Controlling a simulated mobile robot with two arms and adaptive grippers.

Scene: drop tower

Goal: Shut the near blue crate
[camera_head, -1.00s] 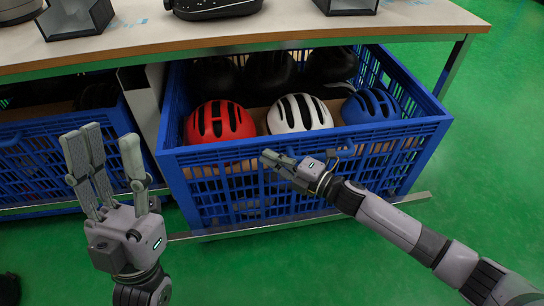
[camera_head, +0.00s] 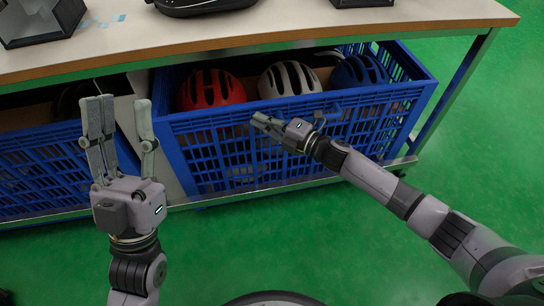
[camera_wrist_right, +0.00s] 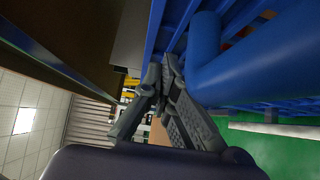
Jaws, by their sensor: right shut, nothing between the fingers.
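The near blue crate (camera_head: 214,116) stands on a metal rail under the table, with its front part out past the tabletop edge. A red helmet (camera_head: 212,88), a white helmet (camera_head: 289,79) and a blue helmet (camera_head: 359,71) sit in its front row; the tabletop hides its back. My right gripper (camera_head: 259,119) is shut and empty at the middle of the crate's front wall. In the right wrist view its fingertips (camera_wrist_right: 166,68) lie close against blue crate parts; contact is hard to tell. My left gripper (camera_head: 121,108) is open and empty, left of the crate's front corner.
Another blue crate (camera_head: 48,173) stands under the table at the left. The tabletop (camera_head: 290,30) overhangs both and carries dark items at the back. A table leg (camera_head: 455,90) is at the right. The green floor (camera_head: 340,230) in front is clear.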

